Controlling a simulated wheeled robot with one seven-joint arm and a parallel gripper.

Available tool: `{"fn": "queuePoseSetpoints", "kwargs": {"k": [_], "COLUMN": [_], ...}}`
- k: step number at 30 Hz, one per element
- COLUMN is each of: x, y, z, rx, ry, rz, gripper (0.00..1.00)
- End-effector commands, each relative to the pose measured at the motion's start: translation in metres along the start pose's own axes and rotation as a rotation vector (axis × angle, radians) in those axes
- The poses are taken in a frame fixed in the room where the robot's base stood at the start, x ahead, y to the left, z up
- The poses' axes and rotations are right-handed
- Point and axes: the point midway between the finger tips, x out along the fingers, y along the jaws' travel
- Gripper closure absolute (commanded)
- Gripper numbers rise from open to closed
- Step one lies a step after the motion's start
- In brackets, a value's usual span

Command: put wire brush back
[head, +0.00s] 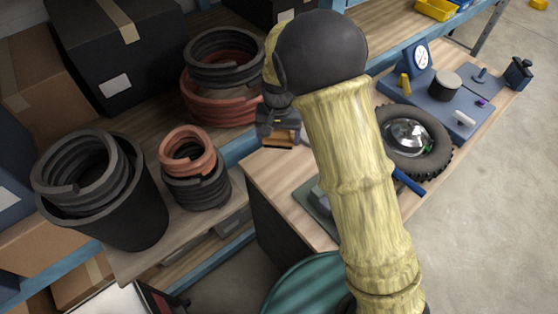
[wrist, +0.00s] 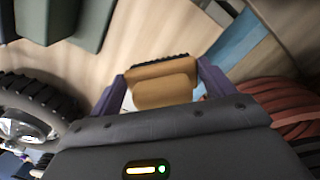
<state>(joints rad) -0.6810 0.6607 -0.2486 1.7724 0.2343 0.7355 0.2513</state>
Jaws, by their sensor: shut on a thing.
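The wire brush, with a tan-orange body and a dark bristle edge, shows in the wrist view (wrist: 163,84) between the two purple fingers of my gripper (wrist: 160,88). My gripper is shut on it. In the head view my gripper (head: 279,130) is over the far left corner of the light wooden workbench (head: 270,170), with a bit of the orange brush (head: 281,142) below it. I cannot tell how far the brush is above the bench top. My yellowish arm hides the middle of the bench.
A tyred wheel (head: 415,140) lies on the bench, with a blue tool holder (head: 440,100) behind it. A grey-green block (head: 318,208) is partly behind my arm. Coiled hoses (head: 228,85) and a black bucket (head: 140,215) stand on the shelf at left. A teal drum (head: 295,285) is in front.

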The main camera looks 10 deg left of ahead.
Motion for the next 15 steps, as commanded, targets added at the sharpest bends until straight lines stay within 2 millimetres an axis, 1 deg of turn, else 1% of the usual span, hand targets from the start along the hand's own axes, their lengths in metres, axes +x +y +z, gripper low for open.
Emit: {"fn": "queuePoseSetpoints", "kwargs": {"k": [2, 5, 12, 15], "x": [0.001, 0.007, 0.046, 0.056], "y": [0.0, 0.0, 0.001, 0.001], "z": [0.0, 0.0, 0.001, 0.0], "rx": [0.0, 0.0, 0.0, 0.001], "ry": [0.0, -0.001, -0.004, -0.001], "rz": [0.0, 0.001, 0.002, 0.0], "gripper": [0.4, 0.4, 0.4, 0.4]}}
